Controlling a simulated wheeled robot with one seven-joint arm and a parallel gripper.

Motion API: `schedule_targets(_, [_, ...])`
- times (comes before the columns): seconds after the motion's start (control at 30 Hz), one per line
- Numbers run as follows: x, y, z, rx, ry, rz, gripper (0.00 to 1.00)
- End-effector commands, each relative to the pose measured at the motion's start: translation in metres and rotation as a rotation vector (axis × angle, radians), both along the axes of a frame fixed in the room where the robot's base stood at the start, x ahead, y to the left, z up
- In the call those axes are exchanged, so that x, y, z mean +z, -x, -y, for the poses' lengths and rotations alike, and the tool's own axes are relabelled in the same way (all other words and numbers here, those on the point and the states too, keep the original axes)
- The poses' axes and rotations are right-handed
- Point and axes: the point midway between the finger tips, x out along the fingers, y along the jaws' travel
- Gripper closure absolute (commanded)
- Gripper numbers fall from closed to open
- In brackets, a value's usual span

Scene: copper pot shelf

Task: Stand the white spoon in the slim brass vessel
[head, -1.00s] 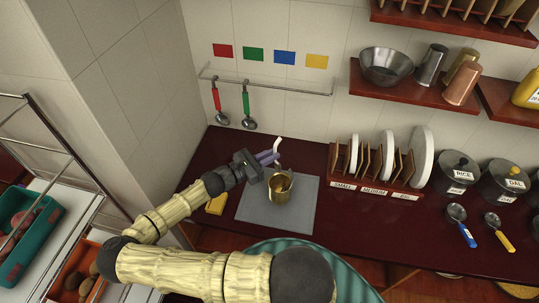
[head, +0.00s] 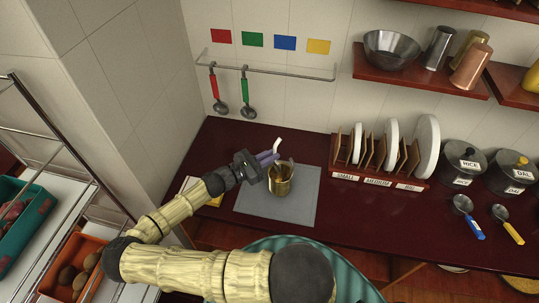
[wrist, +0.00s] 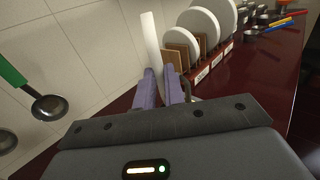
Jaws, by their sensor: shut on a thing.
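The white spoon (head: 277,145) is held in my gripper (head: 270,158), its pale end sticking up above the purple fingers. In the wrist view the white spoon (wrist: 151,42) rises nearly upright beyond the fingertips of my gripper (wrist: 164,80). A brass vessel (head: 280,183) stands upright on a grey mat (head: 300,210). My gripper is at the vessel's back left, by its rim in the picture. The spoon's lower part is hidden, so I cannot tell whether it is inside the vessel. Something greyish shows at the vessel's mouth.
A plate rack (head: 375,175) with white plates stands to the right, then lidded pots (head: 463,160) and two spoons. Ladles (head: 247,100) hang from a wall rail. A shelf (head: 420,78) above holds a bowl and metal cups. A yellow item lies left of the mat.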

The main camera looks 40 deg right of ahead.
Motion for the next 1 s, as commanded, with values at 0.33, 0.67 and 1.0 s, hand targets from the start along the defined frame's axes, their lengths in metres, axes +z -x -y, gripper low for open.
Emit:
schedule_targets(0.33, [-0.025, 0.0, 0.0, -0.001, 0.0, -0.001, 1.0])
schedule_targets(0.67, [-0.046, 0.0, 0.0, -0.001, 0.0, 0.0, 1.0])
schedule_targets(1.0, [-0.055, 0.0, 0.0, -0.001, 0.001, 0.001, 1.0])
